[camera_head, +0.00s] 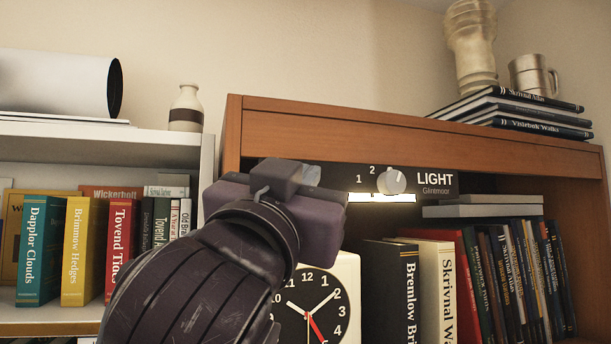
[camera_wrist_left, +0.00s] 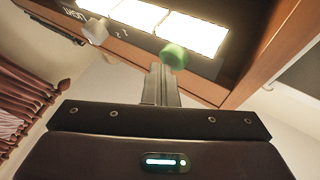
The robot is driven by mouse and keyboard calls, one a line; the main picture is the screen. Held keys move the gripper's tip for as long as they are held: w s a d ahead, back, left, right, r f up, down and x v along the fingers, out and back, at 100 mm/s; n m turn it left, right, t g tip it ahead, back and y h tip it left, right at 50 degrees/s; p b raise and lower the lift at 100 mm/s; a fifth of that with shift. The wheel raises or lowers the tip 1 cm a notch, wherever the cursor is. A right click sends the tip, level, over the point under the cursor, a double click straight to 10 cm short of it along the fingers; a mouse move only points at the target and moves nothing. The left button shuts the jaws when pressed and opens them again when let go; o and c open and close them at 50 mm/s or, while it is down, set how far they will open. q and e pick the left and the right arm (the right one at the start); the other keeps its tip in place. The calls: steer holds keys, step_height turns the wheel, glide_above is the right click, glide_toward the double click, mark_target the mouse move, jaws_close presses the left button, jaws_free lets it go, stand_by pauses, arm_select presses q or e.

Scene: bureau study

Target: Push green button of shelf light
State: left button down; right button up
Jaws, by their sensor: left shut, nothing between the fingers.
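The shelf light is a black panel marked LIGHT (camera_head: 435,180) under the top board of the brown shelf, with a grey dial (camera_head: 391,181) and a glowing strip (camera_head: 380,197). In the left wrist view, the green button (camera_wrist_left: 174,56) sits on the panel beside the bright lamp sections (camera_wrist_left: 190,36). My left gripper (camera_head: 308,175) is shut and empty, in front of the panel's left part, hiding the button in the head view. Its fingertips (camera_wrist_left: 166,72) are right at the green button; I cannot tell whether they touch it. My right gripper is not in view.
A white clock (camera_head: 325,298) stands below my left gripper, with books (camera_head: 390,290) to its right. The brown shelf's top board (camera_head: 400,125) runs just above. A white shelf (camera_head: 100,140) with books stands at the left.

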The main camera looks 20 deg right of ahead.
arm_select(q)
steer(key=shift+s+d+b, duration=0.1)
steer(key=shift+s+b, duration=1.1)
steer(key=shift+s, duration=1.75)
